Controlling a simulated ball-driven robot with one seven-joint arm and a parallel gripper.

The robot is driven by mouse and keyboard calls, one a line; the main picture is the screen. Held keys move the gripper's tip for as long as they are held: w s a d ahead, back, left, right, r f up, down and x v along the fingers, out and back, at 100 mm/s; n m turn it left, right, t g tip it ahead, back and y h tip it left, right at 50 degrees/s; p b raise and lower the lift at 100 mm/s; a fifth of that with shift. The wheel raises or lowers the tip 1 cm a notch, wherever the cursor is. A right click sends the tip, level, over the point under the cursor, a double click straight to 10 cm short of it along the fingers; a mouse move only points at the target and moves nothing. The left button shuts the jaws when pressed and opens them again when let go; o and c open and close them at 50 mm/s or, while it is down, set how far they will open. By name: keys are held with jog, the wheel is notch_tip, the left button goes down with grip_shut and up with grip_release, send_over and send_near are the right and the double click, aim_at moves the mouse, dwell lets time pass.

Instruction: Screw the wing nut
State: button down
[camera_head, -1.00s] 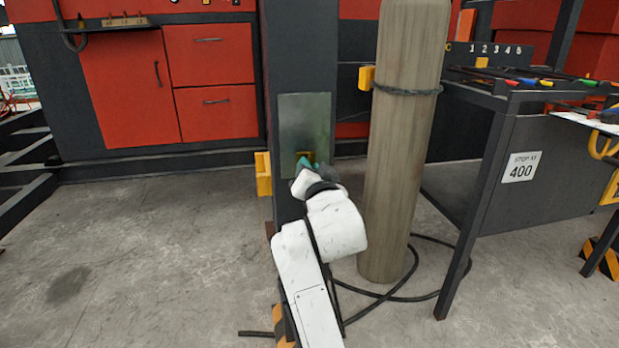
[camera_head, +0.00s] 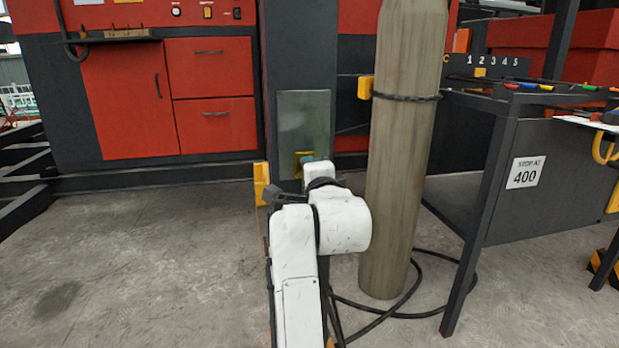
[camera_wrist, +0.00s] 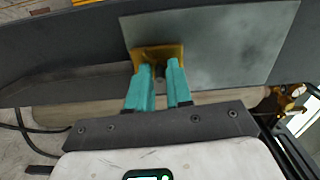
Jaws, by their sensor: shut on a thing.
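The wing nut (camera_wrist: 158,57) is yellow-brown and sits against the grey-green plate (camera_wrist: 225,45) in the wrist view. My gripper (camera_wrist: 160,70), with teal fingers, is shut at it, the fingertips close together on its dark middle. The fingertips hide part of it. In the head view the plate (camera_head: 305,118) is fixed on a dark upright post, and the yellow part (camera_head: 303,163) shows at its lower edge. My white wrist covers most of the gripper there.
A tall tan cylinder (camera_head: 398,190) stands close to the right of the post, with a black hose (camera_head: 425,300) on the floor. A dark bench (camera_head: 545,190) is further right. Red cabinets (camera_head: 212,125) stand behind. The floor at left is clear.

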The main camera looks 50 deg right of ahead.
jog(key=shift+f+m+b, duration=0.15)
jog(key=shift+m+b, duration=0.4)
jog(key=shift+m, duration=1.1)
jog(key=shift+f+m+b, duration=0.1)
jog(key=shift+m+b, duration=0.4)
jog(key=shift+m, duration=1.15)
jog(key=c, duration=1)
grip_release()
jog(key=shift+c, duration=0.2)
jog(key=shift+r, duration=0.1)
